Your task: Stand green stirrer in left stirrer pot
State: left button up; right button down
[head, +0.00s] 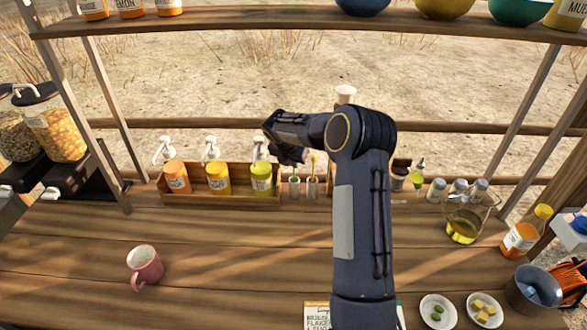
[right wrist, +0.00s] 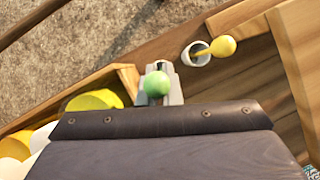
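The green stirrer's round green knob (right wrist: 157,84) shows between the grey fingertips of my right gripper (right wrist: 159,94) in the right wrist view. The gripper appears shut on it. In the head view, my right gripper (head: 287,156) is directly above the left stirrer pot (head: 294,188), a small pale pot. My left gripper is not in view.
A wooden rack (head: 198,195) with orange, yellow and lime pump bottles stands just left of the pots. Small jars (head: 437,188) and a glass jug (head: 463,222) stand to the right. A pink mug (head: 146,268) is at front left; the counter around it is clear.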

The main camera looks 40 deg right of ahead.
notch_tip(320, 180, down, 3)
jog(key=shift+r, duration=0.2)
jog(key=shift+f, duration=0.3)
jog(key=c, duration=1.6)
grip_release()
